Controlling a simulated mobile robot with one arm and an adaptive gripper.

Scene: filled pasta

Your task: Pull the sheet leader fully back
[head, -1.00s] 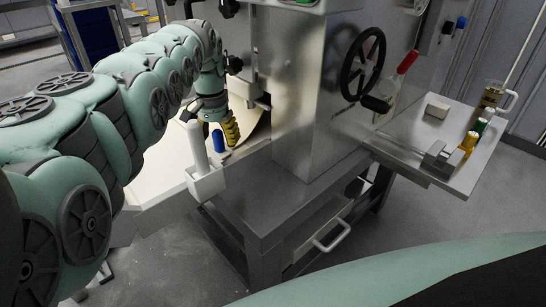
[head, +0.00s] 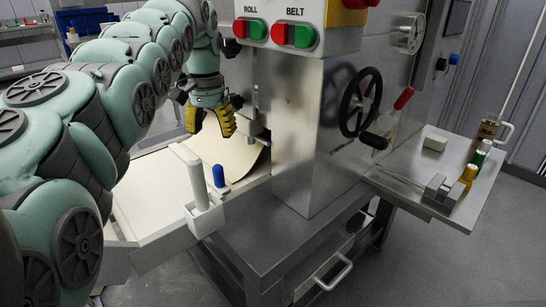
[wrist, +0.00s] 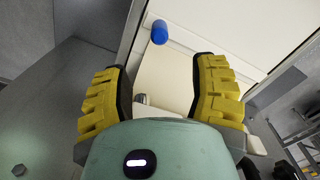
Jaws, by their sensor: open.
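The cream sheet leader (head: 238,152) lies on the pale infeed bed left of the steel machine, its right end curling beside the machine body. My gripper (head: 209,117) is open, with yellow fingers, above the bed and sheet in the head view. In the wrist view my gripper (wrist: 158,80) shows its fingers well apart with nothing gripped. A cream surface shows between them; I cannot tell there whether it is sheet or bed. A blue-capped peg (head: 218,176) stands by the bed's near edge, and its blue top (wrist: 159,32) shows beyond the fingertips.
A white upright post (head: 200,188) in a block stands at the bed's near corner. The machine carries ROLL and BELT buttons (head: 293,36) and a black handwheel (head: 360,101). A side shelf (head: 455,205) at right holds small items.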

